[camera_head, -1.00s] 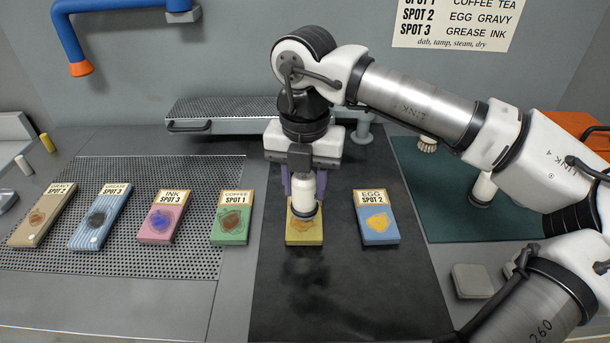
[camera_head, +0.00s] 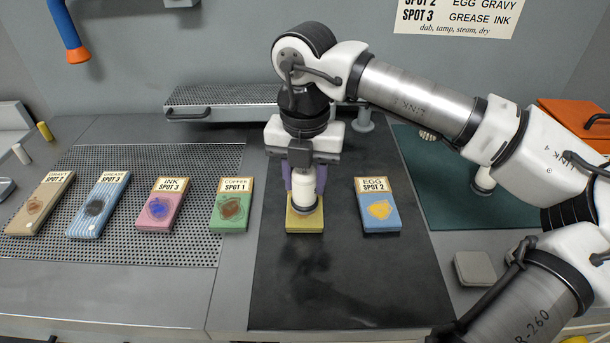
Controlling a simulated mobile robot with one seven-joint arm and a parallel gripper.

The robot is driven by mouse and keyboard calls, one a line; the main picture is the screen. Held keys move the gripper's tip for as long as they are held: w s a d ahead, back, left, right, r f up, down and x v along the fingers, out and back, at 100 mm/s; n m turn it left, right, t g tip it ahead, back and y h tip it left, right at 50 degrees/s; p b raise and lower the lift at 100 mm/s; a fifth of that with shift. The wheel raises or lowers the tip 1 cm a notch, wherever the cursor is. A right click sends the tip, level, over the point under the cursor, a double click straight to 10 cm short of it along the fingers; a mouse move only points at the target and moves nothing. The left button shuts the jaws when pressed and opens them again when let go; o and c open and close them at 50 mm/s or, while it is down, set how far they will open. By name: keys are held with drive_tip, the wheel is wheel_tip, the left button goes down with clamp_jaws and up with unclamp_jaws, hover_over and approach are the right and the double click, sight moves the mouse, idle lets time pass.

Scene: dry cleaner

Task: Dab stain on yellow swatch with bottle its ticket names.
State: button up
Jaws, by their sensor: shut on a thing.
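My gripper (camera_head: 303,180) is shut on a white bottle (camera_head: 302,193) with a dark lower end. The bottle is upright, held over the yellow swatch (camera_head: 305,225) on the dark mat. Its lower end looks at or just above the swatch; I cannot tell if they touch. The bottle and gripper hide the swatch's stain and its ticket, and no label on the bottle is readable. The wall sign (camera_head: 455,15) shows SPOT 2 for egg and gravy and SPOT 3 for grease and ink; its top line is cut off.
A blue egg swatch (camera_head: 379,225) lies right of the yellow one. Coffee (camera_head: 231,227), ink (camera_head: 160,216), grease (camera_head: 98,206) and gravy (camera_head: 36,207) swatches lie to the left. Another white bottle (camera_head: 483,181) stands on the green mat (camera_head: 450,205), partly behind my arm. The dark mat's front (camera_head: 340,290) is clear.

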drive_tip(key=shift+f+b, duration=0.55)
drive_tip(key=shift+b, duration=0.2)
idle(1.8)
drive_tip(key=shift+r+p, duration=2.05)
drive_tip(key=shift+r, duration=1.5)
